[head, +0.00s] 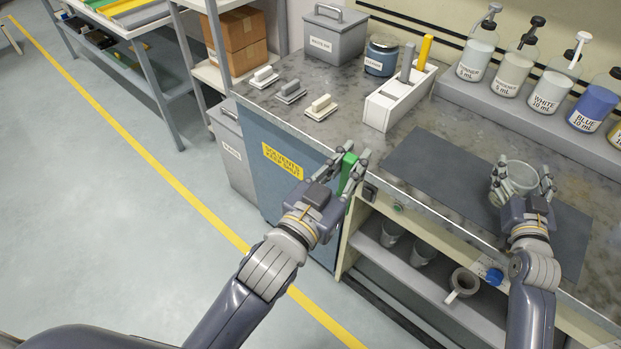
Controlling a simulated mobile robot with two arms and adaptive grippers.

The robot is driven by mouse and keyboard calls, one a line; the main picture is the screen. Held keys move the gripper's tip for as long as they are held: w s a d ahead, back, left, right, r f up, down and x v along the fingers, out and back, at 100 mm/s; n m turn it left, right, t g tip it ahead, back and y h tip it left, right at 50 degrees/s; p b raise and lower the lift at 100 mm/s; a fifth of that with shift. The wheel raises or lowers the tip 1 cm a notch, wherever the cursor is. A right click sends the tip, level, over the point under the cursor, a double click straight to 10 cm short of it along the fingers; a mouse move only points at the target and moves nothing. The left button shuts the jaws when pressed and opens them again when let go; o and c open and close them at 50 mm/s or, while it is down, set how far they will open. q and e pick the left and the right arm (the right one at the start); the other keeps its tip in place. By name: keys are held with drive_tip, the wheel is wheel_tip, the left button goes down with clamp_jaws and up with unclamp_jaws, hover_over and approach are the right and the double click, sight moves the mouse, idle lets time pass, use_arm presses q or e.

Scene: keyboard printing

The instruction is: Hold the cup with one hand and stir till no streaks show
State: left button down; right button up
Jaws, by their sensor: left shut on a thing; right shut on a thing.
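A pale translucent cup (523,179) stands upright on the dark mat at the right of the bench. My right gripper (523,173) is shut around it, a finger on each side. What is in the cup cannot be made out. My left gripper (350,164) is shut on a green handled tool (348,171). It holds the tool at the bench's front edge, left of the mat and well apart from the cup.
The dark mat (430,165) is otherwise clear. A white holder (400,98) bears a grey and a yellow handle. Pump bottles, including a blue one (593,104), line the back ledge. Pale-handled blocks (320,108) lie left. Cups (422,254) stand on the shelf below.

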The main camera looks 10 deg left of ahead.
use_arm(q)
drive_tip(key=d+r+m+g+h, duration=0.4)
drive_tip(key=d+m+g, duration=0.1)
drive_tip(key=d, duration=0.6)
drive_tip(key=w+d+r+m+g+h, duration=0.1)
drive_tip(key=d+r+m+g+h, duration=0.35)
drive_tip(key=d, duration=0.65)
drive_tip(key=d+r+m+g+h, duration=0.3)
drive_tip(key=d+r+m+g, duration=0.25)
drive_tip(key=d, duration=0.55)
drive_tip(key=w+d+g, duration=0.1)
drive_tip(key=w+d, duration=0.1)
drive_tip(key=w, duration=0.3)
drive_tip(key=shift+w+d+r+m+g, duration=0.2)
drive_tip(key=shift+w+r+m+g, duration=0.1)
drive_tip(key=shift+r+m, duration=0.15)
wheel_tip(320, 180, down, 14)
idle(0.6)
